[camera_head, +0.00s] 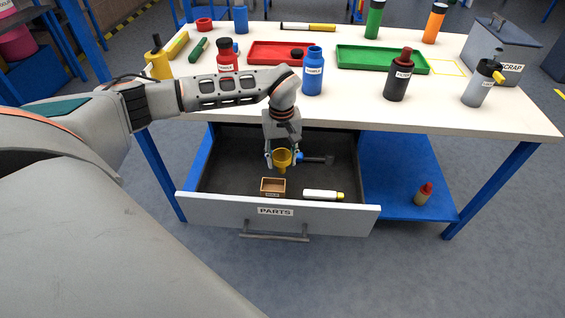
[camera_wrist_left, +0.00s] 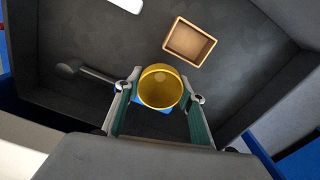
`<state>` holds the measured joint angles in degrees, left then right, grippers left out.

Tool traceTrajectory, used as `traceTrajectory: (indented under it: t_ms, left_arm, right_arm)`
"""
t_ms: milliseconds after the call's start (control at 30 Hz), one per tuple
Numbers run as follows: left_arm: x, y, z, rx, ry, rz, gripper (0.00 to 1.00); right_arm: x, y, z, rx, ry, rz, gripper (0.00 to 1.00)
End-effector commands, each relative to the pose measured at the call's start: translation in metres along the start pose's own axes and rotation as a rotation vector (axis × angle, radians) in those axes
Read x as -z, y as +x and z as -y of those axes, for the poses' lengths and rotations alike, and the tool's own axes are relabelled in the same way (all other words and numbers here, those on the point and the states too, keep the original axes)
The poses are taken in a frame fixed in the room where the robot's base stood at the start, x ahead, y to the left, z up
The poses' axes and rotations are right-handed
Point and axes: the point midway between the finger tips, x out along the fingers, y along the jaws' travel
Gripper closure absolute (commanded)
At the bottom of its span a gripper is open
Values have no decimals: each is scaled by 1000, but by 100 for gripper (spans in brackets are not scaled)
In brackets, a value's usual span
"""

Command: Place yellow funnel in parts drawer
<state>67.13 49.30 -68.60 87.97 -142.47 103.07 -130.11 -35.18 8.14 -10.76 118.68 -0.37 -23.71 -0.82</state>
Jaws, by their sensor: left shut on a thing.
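The yellow funnel (camera_head: 282,158) is held between the fingers of my left gripper (camera_head: 282,155), wide mouth up. It also shows in the left wrist view (camera_wrist_left: 160,87), with a finger on each side. The parts drawer (camera_head: 335,212) is pulled open below the table top, with a PARTS label on its front. The funnel and gripper are over or inside the drawer's opening. I cannot tell whether the funnel touches the drawer floor. My right gripper is out of view.
In the drawer lie a small wooden box (camera_head: 272,187), a white-and-yellow marker-like item (camera_head: 322,195) and a dark tool with a blue part (camera_head: 318,160). Bottles, including a blue one (camera_head: 313,72), and red and green trays (camera_head: 383,60) stand on the table above.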

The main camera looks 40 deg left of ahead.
Motion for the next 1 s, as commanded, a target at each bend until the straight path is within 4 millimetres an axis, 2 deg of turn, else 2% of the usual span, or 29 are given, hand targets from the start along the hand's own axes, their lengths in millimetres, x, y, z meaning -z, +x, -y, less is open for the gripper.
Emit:
traceTrajectory:
  t_ms: [33,100,333,500,533,600,1000]
  left_arm:
    - [-2,13,1,4,0,6,79]
    - [-1,20,1,4,0,4,79]
    - [0,18,0,0,0,0,79]
    - [0,22,0,2,0,1,79]
    - [0,22,0,1,0,1,56]
    - [0,21,0,1,0,1,44]
    - [0,16,0,-1,0,0,44]
  right_arm:
    - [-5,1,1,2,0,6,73]
    - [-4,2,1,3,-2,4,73]
    - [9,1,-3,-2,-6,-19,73]
    - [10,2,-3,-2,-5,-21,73]
    - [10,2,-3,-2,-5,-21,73]
    - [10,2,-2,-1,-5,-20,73]
    - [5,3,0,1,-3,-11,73]
